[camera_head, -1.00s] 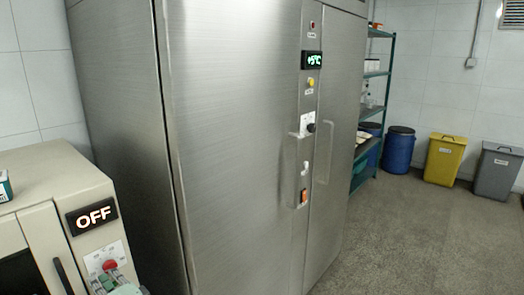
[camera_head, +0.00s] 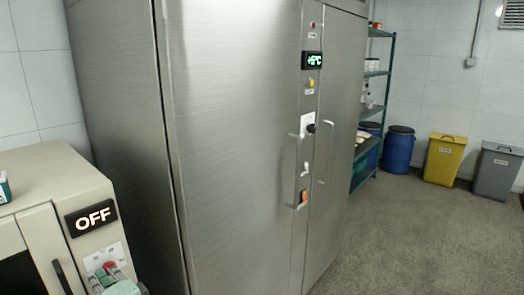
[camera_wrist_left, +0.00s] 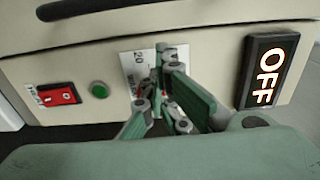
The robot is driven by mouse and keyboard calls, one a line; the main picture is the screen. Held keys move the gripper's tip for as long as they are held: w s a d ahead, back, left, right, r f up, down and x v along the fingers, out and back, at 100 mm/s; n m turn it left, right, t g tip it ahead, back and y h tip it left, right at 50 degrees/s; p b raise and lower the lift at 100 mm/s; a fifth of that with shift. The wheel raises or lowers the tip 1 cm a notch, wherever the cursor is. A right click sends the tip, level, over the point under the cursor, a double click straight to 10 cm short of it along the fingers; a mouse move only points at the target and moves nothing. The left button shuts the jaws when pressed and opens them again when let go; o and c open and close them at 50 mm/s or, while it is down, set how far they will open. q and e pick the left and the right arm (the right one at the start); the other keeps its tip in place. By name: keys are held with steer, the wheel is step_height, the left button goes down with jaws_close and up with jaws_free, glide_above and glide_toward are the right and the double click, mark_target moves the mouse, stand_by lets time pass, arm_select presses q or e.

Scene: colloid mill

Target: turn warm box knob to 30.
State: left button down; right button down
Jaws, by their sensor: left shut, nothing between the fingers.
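The warm box (camera_head: 55,180) is the beige cabinet at the left edge of the head view, with a lit display (camera_head: 91,218) reading OFF. Below it is a white dial plate (camera_head: 117,251) with a red knob (camera_head: 110,264), mostly covered by my left gripper (camera_head: 106,271). In the left wrist view the green fingers (camera_wrist_left: 166,65) are shut and empty in front of the dial plate (camera_wrist_left: 130,66). A "20" mark shows there, but the knob's pointer is hidden. I cannot tell whether the fingers touch the knob. My right gripper is not in view.
The wrist view shows a red switch (camera_wrist_left: 60,95) and a green button (camera_wrist_left: 98,89) beside the dial. A tall steel cabinet (camera_head: 235,150) stands close to the right of the warm box. The floor (camera_head: 410,240) at right is clear.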

arm_select(q)
steer(key=v, duration=0.6)
steer(key=s+d+f+m+g+h, duration=0.1)
steer(key=d+f+h, duration=0.15)
steer(key=f, duration=0.95)
steer(key=s+d+f+m+g+h, duration=0.15)
steer(key=f+h, duration=0.25)
steer(key=f, duration=0.8)
steer(key=s+d+f+n+g+h, duration=0.1)
steer(key=s+d+f, duration=0.1)
steer(key=s+f, duration=0.45)
steer(key=s+d+f+g+h, duration=0.2)
steer(key=s+d+f, duration=0.15)
steer(key=f, duration=0.65)
steer(key=s+d+f+n+g+h, duration=0.1)
steer(key=s+f, duration=0.5)
steer(key=s, duration=0.6)
steer(key=s+d+f+n+g+h, duration=0.1)
steer(key=s+f+n, duration=0.3)
steer(key=s, duration=0.8)
steer(key=s+d+f+n+g+h, duration=0.2)
steer(key=s+f, duration=0.6)
steer(key=s, duration=0.4)
steer(key=shift+g, duration=0.65)
